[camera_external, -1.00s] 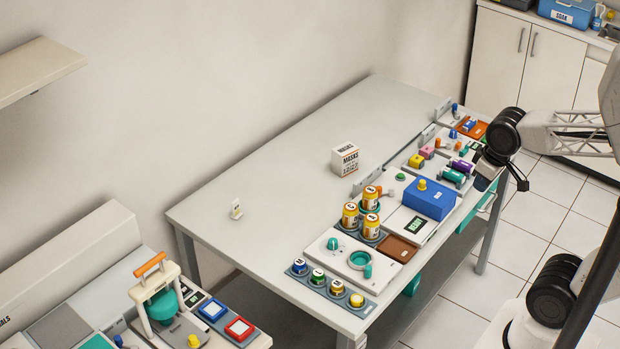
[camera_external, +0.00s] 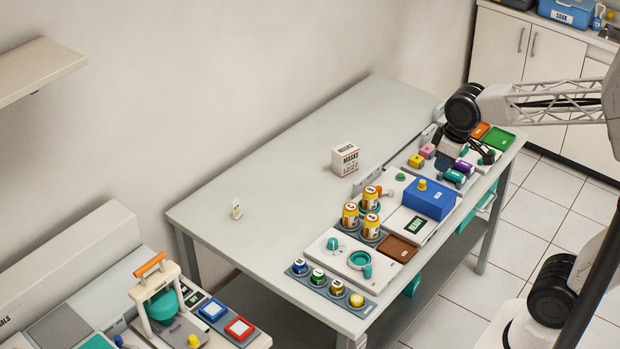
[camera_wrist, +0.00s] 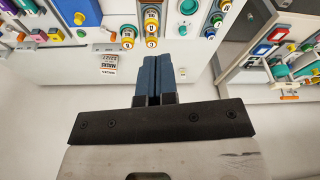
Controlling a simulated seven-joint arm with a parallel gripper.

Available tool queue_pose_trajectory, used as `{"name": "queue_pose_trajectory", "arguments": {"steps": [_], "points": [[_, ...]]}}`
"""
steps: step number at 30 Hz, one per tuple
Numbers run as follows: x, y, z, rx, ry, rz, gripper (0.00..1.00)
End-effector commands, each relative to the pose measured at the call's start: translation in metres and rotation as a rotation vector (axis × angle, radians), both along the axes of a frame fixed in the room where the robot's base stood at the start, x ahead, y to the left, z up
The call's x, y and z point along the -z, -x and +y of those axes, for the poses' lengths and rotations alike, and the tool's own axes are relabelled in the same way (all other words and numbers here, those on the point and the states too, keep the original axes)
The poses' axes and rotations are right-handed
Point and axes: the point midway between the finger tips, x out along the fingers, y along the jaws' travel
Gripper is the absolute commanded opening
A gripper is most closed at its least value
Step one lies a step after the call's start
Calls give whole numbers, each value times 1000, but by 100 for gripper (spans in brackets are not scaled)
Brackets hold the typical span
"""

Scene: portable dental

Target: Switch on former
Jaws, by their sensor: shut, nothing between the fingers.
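A machine that looks like the former, with a white frame, orange handle (camera_external: 148,264) and teal dome (camera_external: 164,303), stands on the lower left bench in the external view. Beside it on its right are a blue square button (camera_external: 213,310) and a red square button (camera_external: 239,328). These also show at the right of the wrist view as a red button (camera_wrist: 279,33) and a blue button (camera_wrist: 262,49). My gripper (camera_external: 487,156) is over the far right end of the long table, far from this machine. Its blue fingers (camera_wrist: 152,76) are shut and empty.
The long grey table (camera_external: 280,190) has a row of equipment along its right edge, including a blue box (camera_external: 430,201) and several yellow jars (camera_external: 350,216). A masks box (camera_external: 345,158) stands near its middle. The table's left part is mostly clear.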

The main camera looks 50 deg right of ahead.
Motion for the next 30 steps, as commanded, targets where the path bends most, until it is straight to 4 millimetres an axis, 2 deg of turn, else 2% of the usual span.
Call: {"name": "queue_pose_trajectory", "arguments": {"steps": [14,30], "points": [[-17,-91,48,-215,-1,0,0],[-16,-189,117,-456,-2,-8,0]]}}
